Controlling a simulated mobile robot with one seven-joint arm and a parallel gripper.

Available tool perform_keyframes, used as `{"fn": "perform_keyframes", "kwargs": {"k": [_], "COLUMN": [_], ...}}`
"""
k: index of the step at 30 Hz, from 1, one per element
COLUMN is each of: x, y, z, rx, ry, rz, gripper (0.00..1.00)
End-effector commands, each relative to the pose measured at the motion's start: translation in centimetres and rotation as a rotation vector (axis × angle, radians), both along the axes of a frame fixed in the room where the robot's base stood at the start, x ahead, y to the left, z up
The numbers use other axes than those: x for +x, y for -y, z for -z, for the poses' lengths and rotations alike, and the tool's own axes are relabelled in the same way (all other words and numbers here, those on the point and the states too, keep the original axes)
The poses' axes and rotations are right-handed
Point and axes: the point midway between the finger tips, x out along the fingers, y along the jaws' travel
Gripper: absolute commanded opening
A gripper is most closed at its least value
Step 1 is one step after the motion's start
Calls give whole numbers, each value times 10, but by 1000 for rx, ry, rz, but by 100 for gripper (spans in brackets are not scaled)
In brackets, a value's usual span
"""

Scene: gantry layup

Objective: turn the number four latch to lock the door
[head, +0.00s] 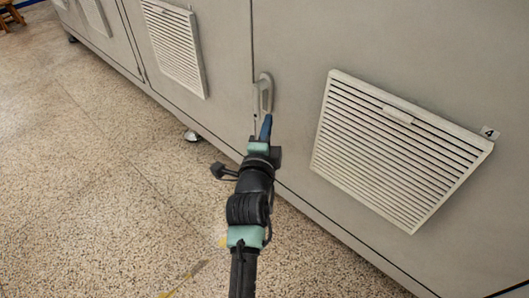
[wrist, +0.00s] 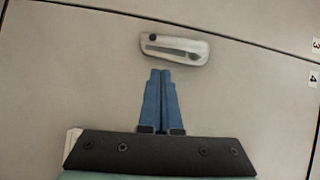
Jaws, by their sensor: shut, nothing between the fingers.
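The latch (head: 264,94) is a pale grey oblong handle on the cabinet front, beside the seam between two door panels. It also shows in the wrist view (wrist: 174,49), with a dark round spot at one end and a dark slot along it. My gripper (head: 266,119) has blue fingers, shut and empty. In the wrist view the fingertips (wrist: 160,72) point at the latch and lie just short of its edge; contact cannot be told.
A louvred vent (head: 400,150) stands out from the door at the right. Another vent (head: 175,46) is on the panel to the left. Number labels 3 (wrist: 316,44) and 4 (wrist: 313,78) show in the wrist view. Speckled floor (head: 90,200) is clear at the left.

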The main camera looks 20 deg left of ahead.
Motion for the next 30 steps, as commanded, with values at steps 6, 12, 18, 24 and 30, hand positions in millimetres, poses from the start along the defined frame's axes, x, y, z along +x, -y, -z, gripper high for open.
{"fn": "perform_keyframes", "kwargs": {"k": [6, 12, 18, 24, 30], "x": [-40, -73, -92, -97, -94], "y": [10, 19, 23, 25, 27], "z": [-3, -4, -5, -5, -19], "rx": [-3, -2, 0, -1, -12], "ry": [-3, -2, -1, 1, 19], "rz": [-3, -1, -1, 0, 5], "gripper": [0, 0, 0, 0, 0]}}
